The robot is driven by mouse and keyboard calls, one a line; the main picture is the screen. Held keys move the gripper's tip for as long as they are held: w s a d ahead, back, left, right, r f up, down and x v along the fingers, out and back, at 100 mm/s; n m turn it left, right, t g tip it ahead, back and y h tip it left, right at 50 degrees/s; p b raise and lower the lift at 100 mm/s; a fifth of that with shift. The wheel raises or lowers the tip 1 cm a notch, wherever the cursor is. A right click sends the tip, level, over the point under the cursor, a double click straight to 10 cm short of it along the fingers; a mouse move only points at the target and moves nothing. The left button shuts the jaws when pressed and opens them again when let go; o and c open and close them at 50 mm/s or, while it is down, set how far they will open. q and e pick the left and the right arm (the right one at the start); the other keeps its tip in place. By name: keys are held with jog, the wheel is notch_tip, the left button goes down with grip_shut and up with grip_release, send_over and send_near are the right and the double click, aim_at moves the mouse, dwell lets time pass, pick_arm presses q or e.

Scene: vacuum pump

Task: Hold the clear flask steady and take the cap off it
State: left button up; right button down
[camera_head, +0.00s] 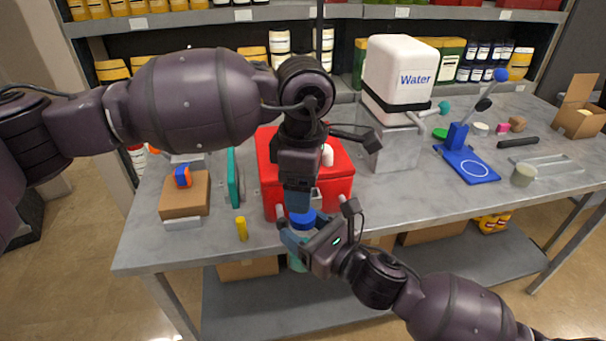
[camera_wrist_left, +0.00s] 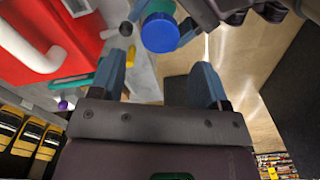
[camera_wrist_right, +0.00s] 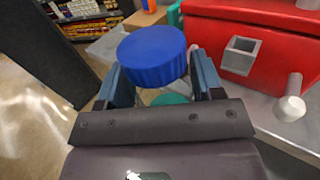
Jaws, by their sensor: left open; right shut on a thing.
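The clear flask (camera_head: 296,262) holds something teal and is mostly hidden behind my right gripper in the head view. Its ribbed blue cap (camera_head: 303,219) is on top and shows large in the right wrist view (camera_wrist_right: 153,58). My right gripper (camera_head: 302,234) is shut on the flask below the cap, in front of the table's front edge. My left gripper (camera_head: 298,203) is open and points down just above the cap. In the left wrist view the cap (camera_wrist_left: 160,32) lies beyond the gap between its fingers (camera_wrist_left: 160,70), apart from them.
A red box (camera_head: 335,190) stands on the grey table (camera_head: 400,205) close behind the flask. A small yellow object (camera_head: 241,228) and a brown block (camera_head: 185,196) are to the left. A white water container (camera_head: 400,75) and a blue stand (camera_head: 466,165) are to the right.

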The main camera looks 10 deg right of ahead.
pick_arm(q)
jog(key=shift+f, duration=3.05)
jog(key=c, duration=0.9)
jog(key=shift+n, duration=1.9)
jog(key=shift+c, duration=0.2)
jog(key=shift+r, duration=1.15)
jog(key=shift+r, duration=2)
